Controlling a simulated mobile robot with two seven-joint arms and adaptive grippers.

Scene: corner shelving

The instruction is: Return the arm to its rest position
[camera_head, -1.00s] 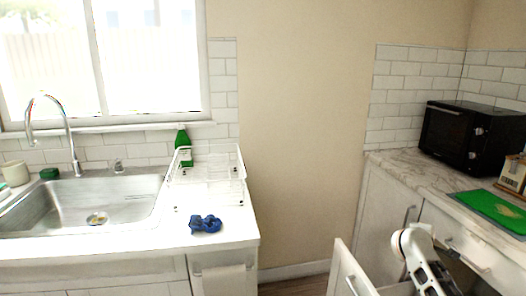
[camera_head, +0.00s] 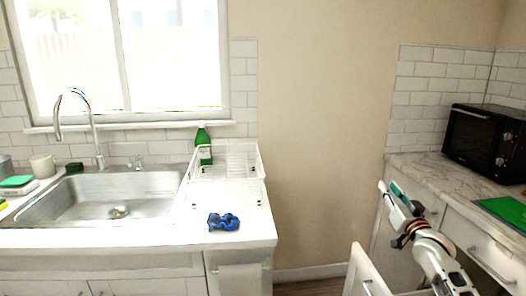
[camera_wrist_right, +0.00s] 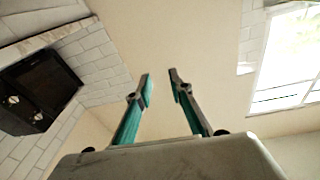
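My right arm comes in at the lower right of the head view. Its gripper (camera_head: 393,194) is raised in front of the right-hand cabinets, beside the worktop's edge, and points up and to the left. In the right wrist view the two teal-and-grey fingers of this gripper (camera_wrist_right: 160,82) stand apart, with nothing between them. Bare wall shows beyond their tips. My left arm and left gripper are in neither view.
An open white cabinet door (camera_head: 367,272) stands near my right arm. A black microwave (camera_head: 484,142) and a green mat (camera_head: 507,211) are on the marble worktop (camera_head: 432,172). At left are a sink (camera_head: 110,197), a dish rack (camera_head: 228,160), a green bottle (camera_head: 203,147) and a blue object (camera_head: 223,222).

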